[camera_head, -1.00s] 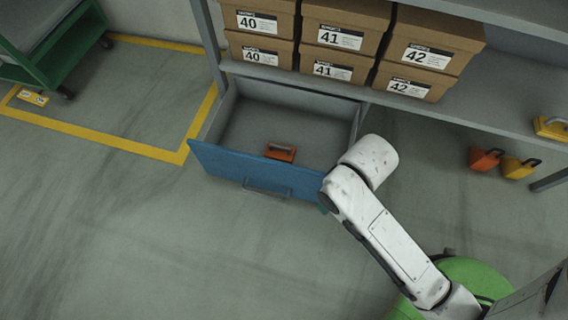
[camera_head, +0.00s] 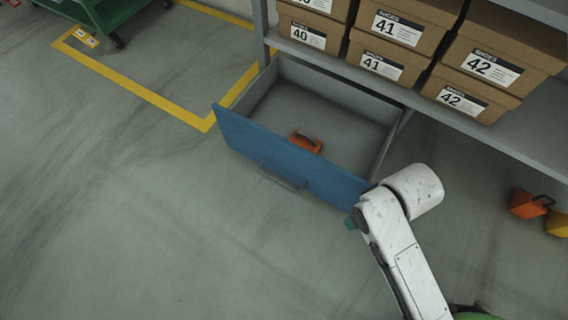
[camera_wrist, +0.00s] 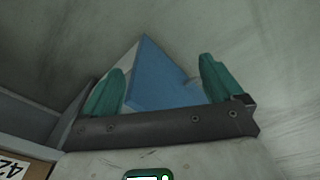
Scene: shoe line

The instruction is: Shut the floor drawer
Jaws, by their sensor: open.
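The floor drawer (camera_head: 290,158) is open under the shelf, with a blue front and a grey bar handle (camera_head: 282,178). An orange block with a handle (camera_head: 306,142) lies inside it. In the wrist view the blue drawer front (camera_wrist: 155,78) shows between and beyond the fingers. My gripper (camera_wrist: 160,85) has two teal fingers spread apart with nothing held between them. In the head view my white arm is at the drawer front's right end, and a bit of teal finger (camera_head: 349,224) shows just below that end. I cannot tell whether it touches the front.
Shoe boxes (camera_head: 387,52) stand on the grey shelf (camera_head: 440,108) above the drawer. Orange (camera_head: 526,204) and yellow (camera_head: 558,224) handled items are at the right. A green cart (camera_head: 105,14) and yellow floor tape (camera_head: 150,96) are at the upper left. The floor before the drawer is clear.

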